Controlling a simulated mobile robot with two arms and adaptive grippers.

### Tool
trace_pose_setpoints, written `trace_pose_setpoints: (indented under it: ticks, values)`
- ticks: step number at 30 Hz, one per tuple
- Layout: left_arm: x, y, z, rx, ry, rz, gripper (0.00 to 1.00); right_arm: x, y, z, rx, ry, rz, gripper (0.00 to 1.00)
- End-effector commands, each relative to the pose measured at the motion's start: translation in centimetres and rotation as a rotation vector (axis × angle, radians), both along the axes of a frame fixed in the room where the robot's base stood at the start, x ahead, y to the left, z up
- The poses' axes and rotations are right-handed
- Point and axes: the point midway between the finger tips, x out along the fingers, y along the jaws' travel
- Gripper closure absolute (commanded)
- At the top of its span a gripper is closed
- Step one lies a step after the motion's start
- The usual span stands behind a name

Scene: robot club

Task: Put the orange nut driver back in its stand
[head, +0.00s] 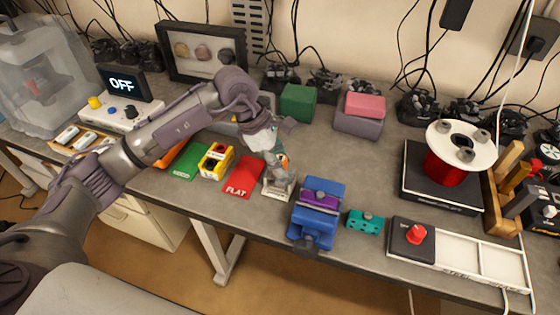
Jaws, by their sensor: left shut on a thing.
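My left gripper (277,158) reaches in from the left over the bench and points down. It is shut on the orange nut driver (286,162), of which only a small orange patch shows beside the fingers. A small pale grey stand (279,186) is on the bench near the front edge, directly below the gripper. The fingers and the dark grey parts around them hide most of the driver and the stand's top. I cannot tell whether the driver's tip is inside the stand or above it. My right gripper is out of view.
Left of the stand are a red FLAT tray (242,178), a yellow block (216,161) and a green tray (188,161). Close on its right are a blue vise (317,222) and a teal block (366,223). Bare bench lies behind the vise.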

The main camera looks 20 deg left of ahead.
Motion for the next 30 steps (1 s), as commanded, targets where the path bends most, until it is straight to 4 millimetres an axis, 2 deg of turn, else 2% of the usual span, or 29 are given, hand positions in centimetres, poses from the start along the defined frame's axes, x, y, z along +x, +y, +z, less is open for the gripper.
trace_pose_setpoints:
  ticks: [28,29,30]
  values:
    - [-0.32,-0.01,-0.85,0.005,0.014,-0.002,0.98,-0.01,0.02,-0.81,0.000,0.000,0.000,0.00]
    - [-0.33,-0.01,-0.85,0.005,0.014,-0.002,0.61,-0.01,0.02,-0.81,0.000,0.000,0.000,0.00]
    - [-0.33,-0.01,-0.85,0.005,0.014,-0.002,0.54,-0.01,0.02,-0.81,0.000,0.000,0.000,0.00]
